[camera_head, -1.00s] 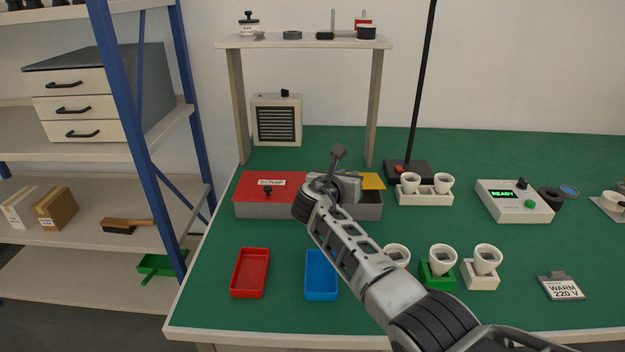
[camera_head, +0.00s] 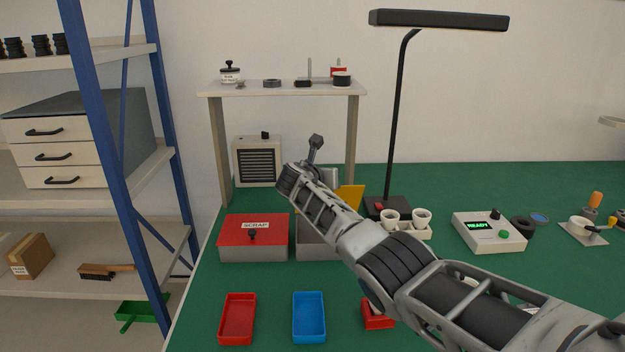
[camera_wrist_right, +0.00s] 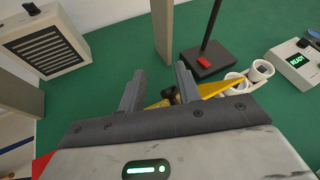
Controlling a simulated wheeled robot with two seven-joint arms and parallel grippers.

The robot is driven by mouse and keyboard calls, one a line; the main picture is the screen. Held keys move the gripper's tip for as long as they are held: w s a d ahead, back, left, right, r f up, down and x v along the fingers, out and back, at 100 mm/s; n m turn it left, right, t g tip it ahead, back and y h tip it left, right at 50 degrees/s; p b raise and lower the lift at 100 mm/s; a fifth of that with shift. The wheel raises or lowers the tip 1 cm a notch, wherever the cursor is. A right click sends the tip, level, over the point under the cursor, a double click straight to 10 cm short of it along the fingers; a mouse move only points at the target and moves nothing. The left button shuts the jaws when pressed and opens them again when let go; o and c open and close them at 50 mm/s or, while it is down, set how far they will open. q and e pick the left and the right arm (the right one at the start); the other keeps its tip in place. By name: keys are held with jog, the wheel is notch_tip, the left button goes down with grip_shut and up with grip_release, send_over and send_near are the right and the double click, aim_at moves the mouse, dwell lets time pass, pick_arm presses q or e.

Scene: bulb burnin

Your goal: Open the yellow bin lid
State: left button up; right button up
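The yellow lid (camera_head: 351,197) stands raised at a steep angle at the back right of its grey bin (camera_head: 316,252), in the head view. The bin's inside shows partly, and my right arm covers the rest. In the right wrist view the yellow lid (camera_wrist_right: 212,88) lies just past my right gripper (camera_wrist_right: 158,78). Its fingers are apart, with the lid's small dark knob (camera_wrist_right: 169,93) showing between them, nearer the right-hand finger. I cannot tell whether a finger touches the lid. My left gripper is in neither view.
The red-lidded scrap bin (camera_head: 253,229) stands shut directly left. A red tray (camera_head: 237,319) and a blue tray (camera_head: 309,317) lie in front. Behind are a raised shelf (camera_head: 285,88) and a black lamp (camera_head: 397,130); cups in a white holder (camera_head: 409,231) stand to the right.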

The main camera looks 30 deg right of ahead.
jog(key=shift+s+d, duration=0.2)
jog(key=shift+s, duration=0.1)
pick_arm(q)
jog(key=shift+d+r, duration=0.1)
pick_arm(e)
jog(key=shift+f, duration=0.1)
jog(key=shift+a, duration=0.15)
jog(key=shift+s+a+r+p, duration=0.3)
jog(key=shift+a+r+p, duration=0.05)
jog(key=shift+p, duration=0.15)
pick_arm(q)
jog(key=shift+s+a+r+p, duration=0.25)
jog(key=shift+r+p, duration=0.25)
jog(key=shift+p, duration=0.3)
pick_arm(e)
jog(key=v, duration=1.4)
jog(key=shift+s+a, duration=0.25)
